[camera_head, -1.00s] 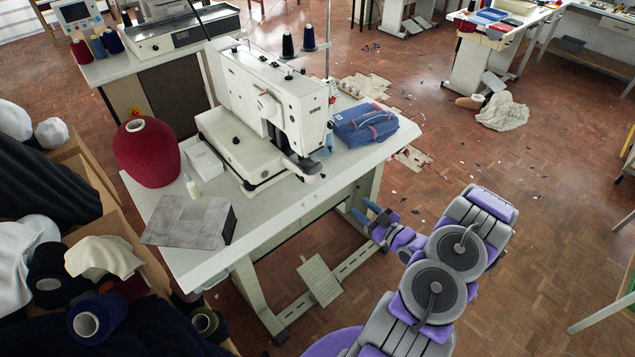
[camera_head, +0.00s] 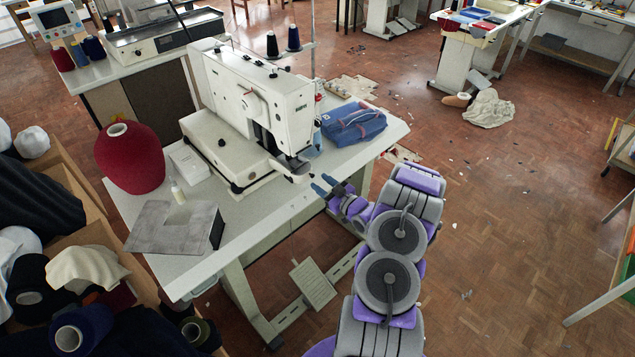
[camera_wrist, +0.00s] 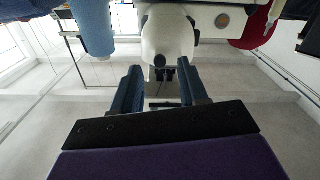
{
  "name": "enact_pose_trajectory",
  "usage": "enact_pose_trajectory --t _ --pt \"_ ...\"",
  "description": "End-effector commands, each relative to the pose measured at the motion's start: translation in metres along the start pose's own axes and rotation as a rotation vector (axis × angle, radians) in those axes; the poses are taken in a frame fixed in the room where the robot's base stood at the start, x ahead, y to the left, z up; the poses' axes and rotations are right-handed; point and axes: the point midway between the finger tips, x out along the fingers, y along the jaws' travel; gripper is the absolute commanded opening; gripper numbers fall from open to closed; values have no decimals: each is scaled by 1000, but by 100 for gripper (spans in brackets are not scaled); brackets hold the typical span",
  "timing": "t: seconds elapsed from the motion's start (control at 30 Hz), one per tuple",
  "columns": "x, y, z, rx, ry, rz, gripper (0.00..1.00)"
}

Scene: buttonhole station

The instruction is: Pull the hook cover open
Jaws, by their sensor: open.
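The white buttonhole machine (camera_head: 240,110) stands on the light table. The front end of its bed (camera_head: 297,170), with a dark part above it, faces my gripper; I cannot clearly make out the hook cover's outline there. My gripper (camera_head: 325,184) is open and empty just right of that end, near the table's front edge. In the wrist view my gripper (camera_wrist: 160,90) has its two blue fingers spread apart. A rounded white machine part (camera_wrist: 167,40) lies just beyond and above the gap between them. I cannot tell whether they touch it.
A blue folded garment (camera_head: 353,124) lies right of the machine. A pedal (camera_head: 313,284) is below the table (camera_head: 190,270).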

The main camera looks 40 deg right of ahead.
Motion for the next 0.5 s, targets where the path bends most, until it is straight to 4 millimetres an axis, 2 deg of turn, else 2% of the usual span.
enact_pose_trajectory --t 0.03,0.2,0.5 --pt "8 -1 1 -3 1 -3 43" --pt "24 1 0 -3 3 -1 43" --pt "28 1 -1 -2 2 2 43"
